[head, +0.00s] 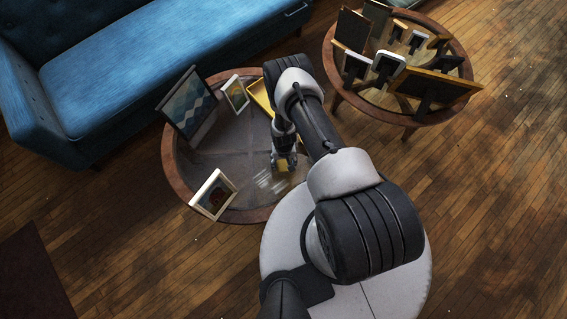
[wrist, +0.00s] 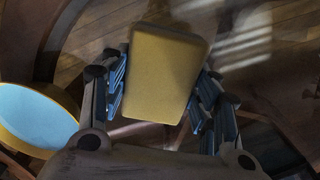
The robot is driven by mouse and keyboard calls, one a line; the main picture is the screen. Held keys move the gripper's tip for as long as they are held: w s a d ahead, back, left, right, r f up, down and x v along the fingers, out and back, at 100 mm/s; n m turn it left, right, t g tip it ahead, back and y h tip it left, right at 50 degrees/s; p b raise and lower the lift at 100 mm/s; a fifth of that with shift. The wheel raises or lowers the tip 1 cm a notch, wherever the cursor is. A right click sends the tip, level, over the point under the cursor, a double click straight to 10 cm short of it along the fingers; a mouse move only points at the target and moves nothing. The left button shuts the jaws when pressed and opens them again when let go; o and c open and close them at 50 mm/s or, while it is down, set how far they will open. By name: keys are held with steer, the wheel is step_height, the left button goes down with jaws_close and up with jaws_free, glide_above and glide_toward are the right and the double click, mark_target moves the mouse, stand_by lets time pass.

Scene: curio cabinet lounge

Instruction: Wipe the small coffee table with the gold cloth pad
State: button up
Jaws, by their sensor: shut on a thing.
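The small coffee table (head: 178,172) is round, with a brown wooden rim and a glass top with crossing bars beneath. My gripper (head: 285,165) is over the front right part of its top. In the wrist view my gripper (wrist: 160,95) is shut on the gold cloth pad (wrist: 165,72), a yellow block with rounded corners between the two fingers. The pad (head: 285,164) shows only in small part in the head view. I cannot tell whether the pad touches the glass. Pale streaks lie on the glass just left of the gripper.
On the table stand a large dark frame with a blue pattern (head: 188,108), a white frame (head: 235,93), a cream frame (head: 213,194) and a yellow-edged item (head: 262,97) partly behind my arm. A second round table (head: 462,50) crowded with frames is at upper right. A blue sofa (head: 150,60) stands behind.

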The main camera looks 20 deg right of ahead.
mark_target(283, 162)
steer(key=shift+a+r, duration=0.1)
steer(key=shift+r, duration=0.5)
steer(key=shift+s+r+p, duration=0.1)
steer(key=shift+r+p, duration=1.45)
steer(key=shift+r, duration=0.8)
